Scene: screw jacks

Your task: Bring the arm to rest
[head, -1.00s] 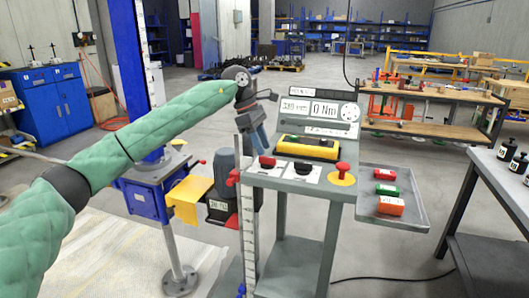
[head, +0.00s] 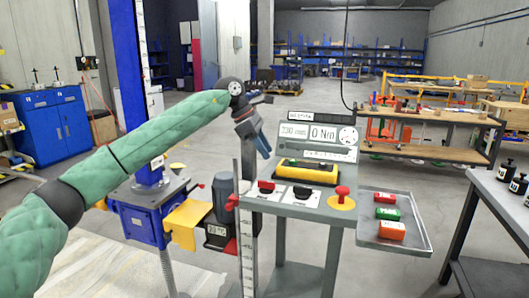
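My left arm, in a green padded sleeve, comes in from the left of the head view. My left gripper (head: 262,142) hangs at its end, above the left side of the grey control stand (head: 318,207). The gripper's blue-tipped end points down and touches nothing that I can make out. Whether its fingers are open or shut is too small to tell. No held object shows. My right gripper is not in view.
The stand carries a display panel (head: 320,132), a yellow-black device (head: 305,172) and a red mushroom button (head: 342,191). A side tray (head: 420,240) holds red, green and orange items. A blue screw jack column (head: 127,75) stands at left. A bench (head: 515,210) is at right.

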